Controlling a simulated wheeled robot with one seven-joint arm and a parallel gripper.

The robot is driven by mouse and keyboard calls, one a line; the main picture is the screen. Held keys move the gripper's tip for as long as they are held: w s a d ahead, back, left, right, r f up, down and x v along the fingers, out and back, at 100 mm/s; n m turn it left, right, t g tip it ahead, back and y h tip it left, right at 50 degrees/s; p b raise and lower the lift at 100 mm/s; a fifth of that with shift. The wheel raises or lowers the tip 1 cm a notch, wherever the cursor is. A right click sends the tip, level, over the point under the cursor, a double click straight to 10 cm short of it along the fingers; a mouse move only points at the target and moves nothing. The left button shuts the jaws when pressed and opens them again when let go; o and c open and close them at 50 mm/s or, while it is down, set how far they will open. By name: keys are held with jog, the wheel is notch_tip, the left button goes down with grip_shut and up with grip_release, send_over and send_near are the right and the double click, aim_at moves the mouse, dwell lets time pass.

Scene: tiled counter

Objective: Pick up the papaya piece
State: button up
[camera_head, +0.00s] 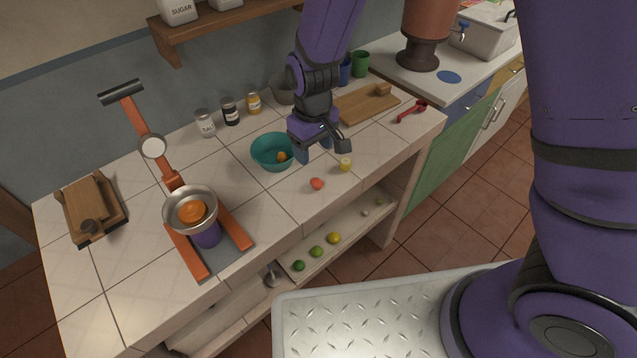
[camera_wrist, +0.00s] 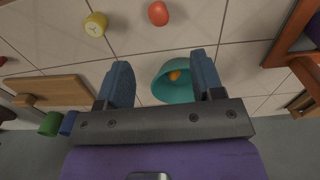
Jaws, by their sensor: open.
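A small red-orange piece (camera_head: 317,184) lies on the tiled counter near its front edge; it also shows at the top of the wrist view (camera_wrist: 158,13). A smaller orange piece (camera_head: 282,156) sits inside the teal bowl (camera_head: 262,152) and shows in the wrist view (camera_wrist: 174,76). I cannot tell for certain which of the two is the papaya piece. My gripper (camera_head: 325,150) is open and empty above the counter, right of the bowl. In the wrist view the bowl (camera_wrist: 172,93) appears between the fingers, nearer the right one.
A yellow piece (camera_head: 345,164) lies on the counter right of the red-orange one. A cutting board (camera_head: 365,104) and red tool (camera_head: 412,112) lie at right. Jars (camera_head: 230,112) line the back.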

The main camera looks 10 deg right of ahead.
send_over(317, 180)
jog(key=f, duration=0.5)
jog(key=shift+w+a, duration=0.2)
jog(key=shift+a, duration=0.05)
jog(key=f, duration=0.3)
jog(key=shift+s+d+f, duration=0.25)
jog(key=shift+s+f, duration=0.05)
jog(key=shift+f, duration=0.75)
jog(key=c, duration=1)
